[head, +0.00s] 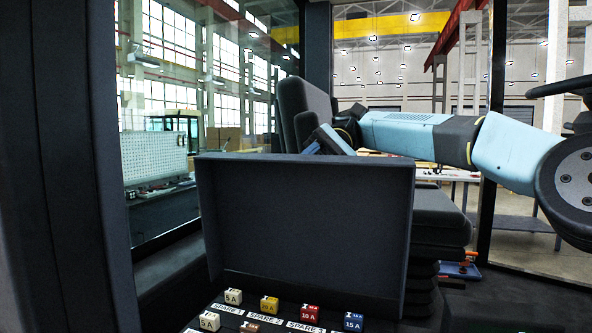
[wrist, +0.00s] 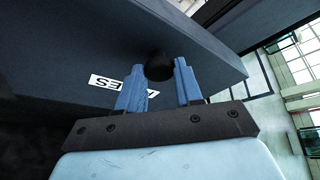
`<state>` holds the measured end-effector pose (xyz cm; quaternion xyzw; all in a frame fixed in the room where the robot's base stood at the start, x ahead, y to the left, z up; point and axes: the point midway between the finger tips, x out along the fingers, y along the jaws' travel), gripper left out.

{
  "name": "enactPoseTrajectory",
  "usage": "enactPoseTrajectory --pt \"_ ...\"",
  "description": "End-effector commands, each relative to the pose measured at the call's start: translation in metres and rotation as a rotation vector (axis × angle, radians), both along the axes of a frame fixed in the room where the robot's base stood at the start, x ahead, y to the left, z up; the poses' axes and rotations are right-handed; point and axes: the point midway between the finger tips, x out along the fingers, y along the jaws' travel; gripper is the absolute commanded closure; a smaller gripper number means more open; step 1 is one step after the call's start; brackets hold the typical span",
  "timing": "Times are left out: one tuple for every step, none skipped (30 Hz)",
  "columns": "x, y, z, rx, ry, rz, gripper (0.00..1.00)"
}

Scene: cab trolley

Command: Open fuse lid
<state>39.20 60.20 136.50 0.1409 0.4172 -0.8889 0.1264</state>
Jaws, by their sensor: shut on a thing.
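The dark fuse lid (head: 305,225) stands raised, about upright, in the middle of the head view, its inner side facing the camera. In the wrist view its outer face (wrist: 60,50) carries a white label (wrist: 122,91), partly covered by a finger. My gripper (wrist: 160,70) is shut on the round black knob (wrist: 159,64) of the lid, one blue finger on each side. In the head view my arm reaches in from the right behind the lid; the lid hides the fingertips and the knob.
Below the lid the fuse box shows several coloured fuses, including a red one (head: 310,313) and a blue one (head: 353,321), beside "SPARE" labels. A dark seat (head: 305,105) is behind the lid. A window pillar (head: 70,160) stands at left, a steering wheel (head: 560,88) at right.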

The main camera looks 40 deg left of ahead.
Motion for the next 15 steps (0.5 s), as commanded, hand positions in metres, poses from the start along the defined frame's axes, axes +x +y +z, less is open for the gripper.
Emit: enactPoseTrajectory --pt "0.0047 0.0006 -0.0038 -0.008 0.005 -0.005 1.0" --pt "0.0059 0.0006 -0.0039 -0.009 0.007 -0.006 1.0" --pt "0.0071 0.0006 -0.0039 -0.01 0.01 -0.008 1.0" --pt "0.0078 0.0006 -0.0039 -0.011 0.011 -0.009 1.0" --pt "0.0084 0.0006 -0.004 -0.011 0.012 -0.009 1.0" --pt "0.0089 0.0007 -0.0041 -0.012 0.013 -0.01 1.0" --pt "0.0092 0.0007 -0.0041 -0.012 0.013 -0.01 1.0" --pt "0.0095 0.0008 -0.0041 -0.013 0.013 -0.011 1.0" --pt "0.0096 0.0008 -0.0042 -0.013 0.013 -0.011 1.0" --pt "0.0097 0.0009 -0.0043 -0.013 0.013 -0.011 1.0" --pt "0.0097 0.0009 -0.0043 -0.012 0.013 -0.011 1.0" --pt "0.0099 0.0009 -0.0044 -0.013 0.013 -0.012 1.0" --pt "0.0099 0.001 -0.0044 -0.013 0.013 -0.012 1.0" --pt "0.0099 0.0009 -0.0045 -0.013 0.013 -0.012 1.0" --pt "0.01 0.001 -0.0045 -0.013 0.013 -0.013 1.0"
